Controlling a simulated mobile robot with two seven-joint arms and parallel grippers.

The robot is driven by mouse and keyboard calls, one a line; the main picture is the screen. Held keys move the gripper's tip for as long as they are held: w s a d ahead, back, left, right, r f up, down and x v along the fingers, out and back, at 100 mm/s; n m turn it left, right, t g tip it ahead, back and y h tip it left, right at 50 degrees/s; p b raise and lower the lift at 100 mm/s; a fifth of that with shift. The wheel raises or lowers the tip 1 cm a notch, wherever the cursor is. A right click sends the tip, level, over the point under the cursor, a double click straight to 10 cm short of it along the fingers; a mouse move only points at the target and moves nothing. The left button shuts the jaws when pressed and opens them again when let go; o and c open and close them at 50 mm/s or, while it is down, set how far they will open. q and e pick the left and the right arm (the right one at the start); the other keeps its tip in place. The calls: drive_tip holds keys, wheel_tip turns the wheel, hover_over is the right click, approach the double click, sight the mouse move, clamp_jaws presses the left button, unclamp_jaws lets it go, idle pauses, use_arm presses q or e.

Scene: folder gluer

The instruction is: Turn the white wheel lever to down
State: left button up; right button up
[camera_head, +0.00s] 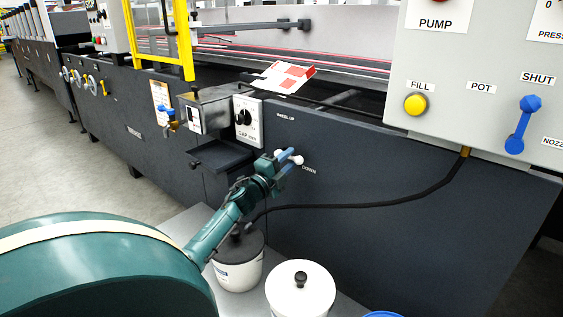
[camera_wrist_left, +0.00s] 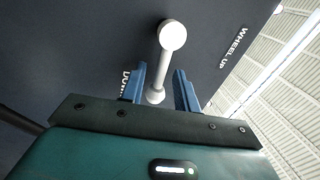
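The white wheel lever (camera_wrist_left: 166,62) stands on the dark machine panel, between the "WHEEL UP" label (camera_wrist_left: 232,50) and the partly hidden "DOWN" label (camera_wrist_left: 124,82). Its large round knob (camera_wrist_left: 173,35) lies beyond my left fingertips, and its smaller end (camera_wrist_left: 155,96) shows between the fingers. In the head view a white end of the lever (camera_head: 298,160) shows beside "DOWN" (camera_head: 309,169); my fingers cover part of the rest. My left gripper (camera_head: 290,160) is open. In the left wrist view its blue fingers (camera_wrist_left: 160,85) stand apart on either side of the lever, with gaps visible.
A dark hose (camera_head: 370,205) runs across the panel to the right. A grey control box (camera_head: 480,100) with a blue lever (camera_head: 522,125) is at upper right.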

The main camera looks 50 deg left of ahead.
use_arm(q)
drive_tip(key=p+v, duration=0.2)
drive_tip(key=v, duration=1.1)
use_arm(e)
drive_tip(key=shift+w+d+m+g+h, duration=0.15)
drive_tip(key=shift+d+m+g+h, duration=0.5)
drive_tip(key=shift+h, duration=0.25)
drive_tip(key=shift+a, duration=0.1)
use_arm(q)
drive_tip(key=shift+p, duration=0.4)
